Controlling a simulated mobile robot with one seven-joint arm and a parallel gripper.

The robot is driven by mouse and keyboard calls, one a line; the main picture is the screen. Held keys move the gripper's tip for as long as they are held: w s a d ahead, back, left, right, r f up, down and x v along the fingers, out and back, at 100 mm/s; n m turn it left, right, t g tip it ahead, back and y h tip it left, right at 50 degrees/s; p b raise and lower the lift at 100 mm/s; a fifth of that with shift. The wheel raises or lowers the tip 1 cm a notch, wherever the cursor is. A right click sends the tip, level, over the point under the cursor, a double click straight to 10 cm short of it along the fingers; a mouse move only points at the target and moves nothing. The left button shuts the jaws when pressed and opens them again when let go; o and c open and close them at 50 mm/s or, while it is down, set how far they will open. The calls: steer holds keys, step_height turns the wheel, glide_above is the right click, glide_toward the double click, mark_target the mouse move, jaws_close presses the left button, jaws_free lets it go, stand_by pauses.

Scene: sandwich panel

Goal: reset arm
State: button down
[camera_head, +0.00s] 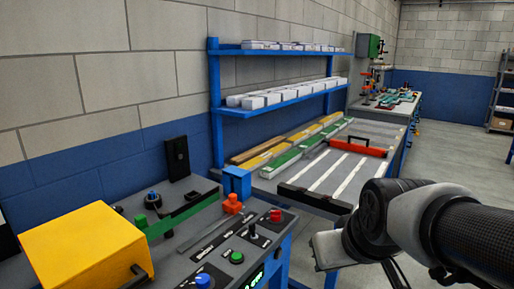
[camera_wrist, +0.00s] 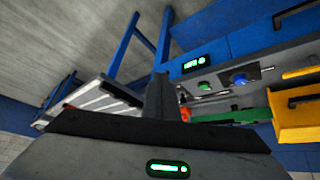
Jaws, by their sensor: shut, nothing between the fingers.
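My arm (camera_head: 465,235) reaches in from the lower right of the head view, in front of the workbench. Its far end, with a pale grey part, is beside the front edge of the bench. In the wrist view my gripper (camera_wrist: 158,100) shows as dark fingers closed together, with nothing between them. The fingertips are apart from the control panel (camera_wrist: 215,98) behind them. The panel appears tilted in this view. The fingers are not clearly seen in the head view.
A yellow box (camera_head: 85,250) and a control panel with red, green and blue buttons (camera_head: 237,257) stand at lower left. A bench with white strips (camera_head: 330,172) and a red-handled tool (camera_head: 358,148) lies beyond. Blue shelves (camera_head: 285,98) hold white boxes. Open floor (camera_head: 450,155) is at right.

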steer(key=s+r+m, duration=0.2)
steer(key=s, duration=0.5)
step_height(320, 180, up, 21)
steer(key=s+g+p, duration=0.1)
steer(key=p, duration=2)
steer(key=shift+s+a+r, duration=0.15)
steer(key=shift+s+r, duration=0.05)
steer(key=shift+a, duration=0.1)
